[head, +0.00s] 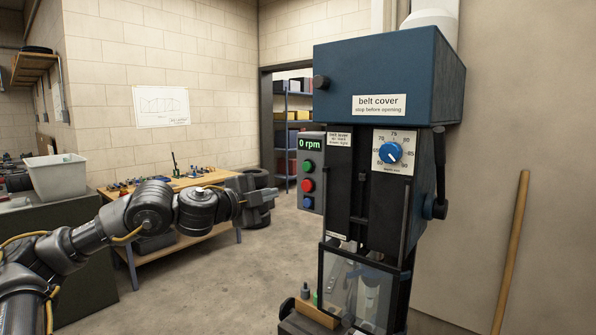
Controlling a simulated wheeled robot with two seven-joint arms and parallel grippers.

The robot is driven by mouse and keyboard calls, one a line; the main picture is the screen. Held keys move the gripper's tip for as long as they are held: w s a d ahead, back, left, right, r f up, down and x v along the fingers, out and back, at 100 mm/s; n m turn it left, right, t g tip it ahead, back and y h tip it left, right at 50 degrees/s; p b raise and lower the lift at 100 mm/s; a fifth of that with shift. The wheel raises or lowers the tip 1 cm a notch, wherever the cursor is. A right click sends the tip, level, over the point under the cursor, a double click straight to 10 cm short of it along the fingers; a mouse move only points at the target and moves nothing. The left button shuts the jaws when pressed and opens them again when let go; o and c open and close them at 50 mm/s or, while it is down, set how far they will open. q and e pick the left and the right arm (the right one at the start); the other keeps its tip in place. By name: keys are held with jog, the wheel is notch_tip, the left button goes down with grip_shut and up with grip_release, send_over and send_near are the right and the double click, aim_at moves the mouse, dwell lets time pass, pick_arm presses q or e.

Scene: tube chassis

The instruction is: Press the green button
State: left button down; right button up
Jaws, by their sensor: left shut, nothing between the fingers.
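The green button (308,166) is the top one of three on a grey control panel (322,172) at the left side of a drill press-like machine. A red button (308,185) is below it and a blue button (307,202) is at the bottom. A small display (310,144) above them reads "0 rpm". My left gripper (270,198) is shut and empty, pointing right, to the left of the panel and lower than the green button. It appears apart from the panel. My right gripper is not in view.
The machine has a blue belt cover (385,75), a blue dial (390,153) and a clear guard (352,285) low in front. A workbench (175,187) with small parts stands behind my left arm. Stacked tires (255,182) are beyond the gripper. A wooden pole (512,250) leans at right.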

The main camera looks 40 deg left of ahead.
pick_arm(q)
jog(key=s+d+r+m, duration=0.3)
jog(key=s+r, duration=0.3)
jog(key=s, duration=0.2)
jog(key=shift+s+d+t, duration=0.25)
jog(key=shift+d+t, duration=0.15)
jog(key=shift+d, duration=0.5)
jog(key=p, duration=0.8)
send_near(306, 167)
jog(key=w+p, duration=0.2)
jog(key=w, duration=0.4)
jog(key=shift+w+a+p, duration=0.15)
jog(key=shift+w+p, duration=0.2)
jog(key=shift+w, duration=0.05)
